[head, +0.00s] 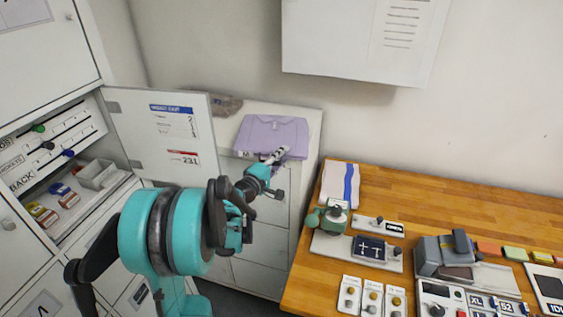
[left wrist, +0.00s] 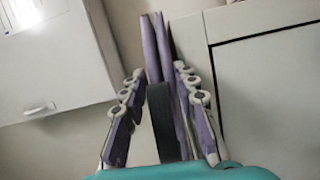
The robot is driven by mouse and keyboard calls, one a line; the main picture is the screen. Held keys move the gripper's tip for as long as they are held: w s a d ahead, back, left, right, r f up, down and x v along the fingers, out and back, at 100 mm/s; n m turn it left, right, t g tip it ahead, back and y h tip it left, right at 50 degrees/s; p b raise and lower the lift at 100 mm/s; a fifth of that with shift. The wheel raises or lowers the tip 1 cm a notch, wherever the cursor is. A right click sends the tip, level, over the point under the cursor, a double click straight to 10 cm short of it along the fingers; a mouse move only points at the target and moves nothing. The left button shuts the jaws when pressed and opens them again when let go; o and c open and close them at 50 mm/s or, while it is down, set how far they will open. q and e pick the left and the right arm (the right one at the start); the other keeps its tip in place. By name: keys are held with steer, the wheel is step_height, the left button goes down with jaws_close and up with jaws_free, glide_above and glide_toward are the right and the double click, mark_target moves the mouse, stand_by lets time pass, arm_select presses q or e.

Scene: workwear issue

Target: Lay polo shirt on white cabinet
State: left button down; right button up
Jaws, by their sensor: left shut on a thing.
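The polo shirt (head: 271,132) is a folded lavender garment over the top of the white cabinet (head: 312,120) in the head view. My left gripper (head: 275,157) is shut on its near edge. In the left wrist view the shirt (left wrist: 149,48) shows edge-on as thin lavender layers between the fingers of my left gripper (left wrist: 155,100). I cannot tell whether the shirt's underside touches the cabinet top. The gripper and wrist hide a little of the shirt's near edge and part of the cabinet's front. My right gripper is out of view.
A grey-brown cloth (head: 226,105) lies at the cabinet's back left. An open locker door (head: 160,130) stands close on the left. A wooden table (head: 470,205) with a folded white-and-blue cloth (head: 340,184) and several devices is on the right. A white wall box (head: 350,40) hangs above.

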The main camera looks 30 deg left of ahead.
arm_select(q)
steer(key=shift+f, duration=0.3)
steer(key=shift+r, duration=0.1)
steer(key=c, duration=1.1)
jaws_free()
steer(key=shift+c, duration=0.2)
steer(key=s+p, duration=0.1)
steer(key=s, duration=1.1)
steer(key=shift+r, duration=0.15)
